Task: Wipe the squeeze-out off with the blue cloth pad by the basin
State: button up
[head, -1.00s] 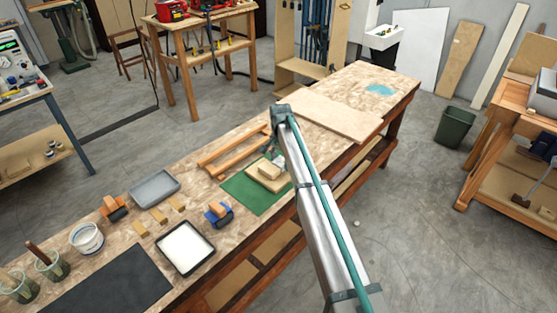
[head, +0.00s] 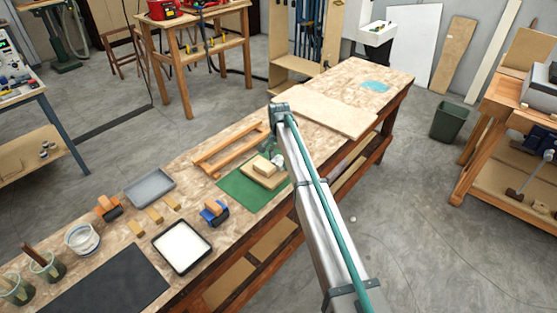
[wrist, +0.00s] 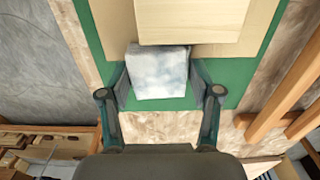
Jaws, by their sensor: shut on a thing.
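My gripper (wrist: 158,84) is shut on a pale, blue-white mottled pad (wrist: 160,68), which fills the gap between its fingers in the wrist view. I take it for the cloth pad. The pad is right beside the end of a pale wooden block (wrist: 190,22); I cannot tell whether they touch. The block lies on a wider pale board (wrist: 118,28) on a green mat (wrist: 93,32). In the head view the block (head: 263,164) is left of my arm, and my gripper (head: 270,151) is partly hidden behind it. Squeeze-out is too small to make out.
A large board (head: 325,112) and a flat blue patch (head: 375,86) lie further right.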

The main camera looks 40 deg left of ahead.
jog(key=shift+w+r+p, duration=0.25)
jog(key=shift+w+r, duration=0.15)
jog(key=shift+r, duration=0.35)
jog(key=shift+w+r+p, duration=0.25)
jog(key=shift+w+r, duration=0.1)
jog(key=shift+r, duration=0.35)
notch_tip(320, 180, up, 7)
jog(key=p, duration=0.2)
